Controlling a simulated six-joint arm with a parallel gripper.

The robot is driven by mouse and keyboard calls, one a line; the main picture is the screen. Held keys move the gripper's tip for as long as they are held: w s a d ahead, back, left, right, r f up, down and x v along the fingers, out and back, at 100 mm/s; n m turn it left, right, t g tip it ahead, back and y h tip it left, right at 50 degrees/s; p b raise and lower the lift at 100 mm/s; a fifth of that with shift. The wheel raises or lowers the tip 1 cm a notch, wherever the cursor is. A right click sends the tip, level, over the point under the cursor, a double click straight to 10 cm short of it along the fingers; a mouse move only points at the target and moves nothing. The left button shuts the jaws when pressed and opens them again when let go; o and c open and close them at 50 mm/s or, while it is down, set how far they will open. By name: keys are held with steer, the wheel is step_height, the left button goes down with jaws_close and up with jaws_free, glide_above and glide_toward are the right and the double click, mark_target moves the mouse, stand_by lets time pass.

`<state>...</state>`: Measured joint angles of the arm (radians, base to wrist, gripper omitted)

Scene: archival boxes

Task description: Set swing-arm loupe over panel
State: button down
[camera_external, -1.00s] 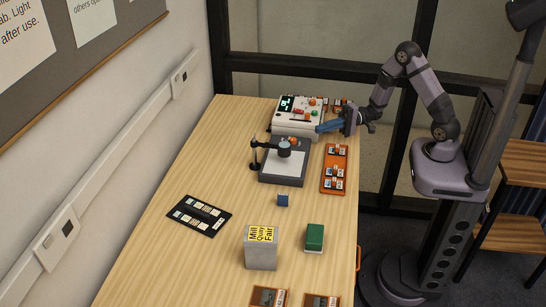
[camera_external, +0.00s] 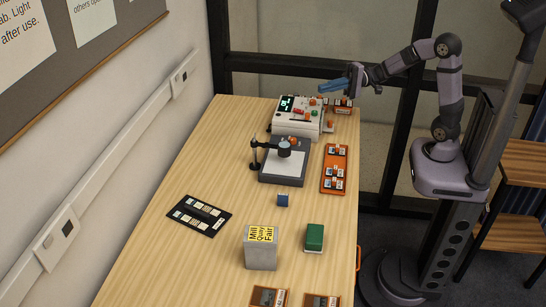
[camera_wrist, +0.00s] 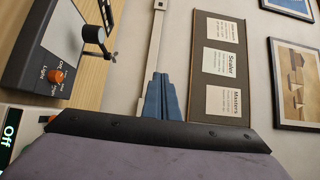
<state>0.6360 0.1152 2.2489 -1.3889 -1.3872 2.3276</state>
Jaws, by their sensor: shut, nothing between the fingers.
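The light panel (camera_external: 270,177) is a dark grey box with a pale top, standing mid-table toward the back. The swing-arm loupe (camera_external: 284,150) rises from a post at the panel's left, its arm reaching right. Its black head appears over the rear part of the pale top; exact centring is unclear. In the wrist view the loupe head (camera_wrist: 93,34) overlaps the edge of the pale panel top (camera_wrist: 64,28), with an orange knob marked Light nearby. My gripper (camera_external: 322,89), with blue fingers, is shut and empty, raised above the table's back end, apart from loupe and panel.
A white control box (camera_external: 293,128) with a lit display and coloured knobs stands behind the panel. An orange slide tray (camera_external: 327,185) lies to its right.

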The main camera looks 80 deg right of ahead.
steer(key=w+a+f+n+g+h+b, duration=0.1)
steer(key=w+a+f+n+g+h, duration=0.2)
steer(key=w+f, duration=0.4)
steer(key=n+t+h+b, duration=0.1)
steer(key=n+h+b, duration=0.2)
steer(key=n+h, duration=0.75)
glide_above(264, 144)
step_height(264, 144, down, 3)
steer(key=shift+d+f+n+y, duration=0.1)
steer(key=shift+f+n+y, duration=0.05)
steer(key=shift+n+y, duration=0.4)
steer(key=s+a+r+n+t+h+b, duration=0.1)
steer(key=s+a+r+n+h, duration=0.3)
steer(key=s+a, duration=0.45)
steer(key=s+a+r+n+t+h+b, duration=0.1)
steer(key=s+a+r+n+h, duration=0.1)
steer(key=s+a+r+h, duration=0.55)
step_height(264, 144, down, 18)
steer(key=s, duration=0.2)
steer(key=shift+y, duration=0.45)
steer(key=p+x, duration=0.1)
steer(key=x, duration=0.6)
steer(key=s+d+p+x, duration=0.1)
steer(key=x, duration=0.3)
steer(key=shift+w+d+f+p, duration=0.15)
steer(key=shift+f+p, duration=0.1)
steer(key=shift+p, duration=0.05)
steer(key=shift+w+d+f, duration=0.1)
steer(key=shift+d, duration=0.75)
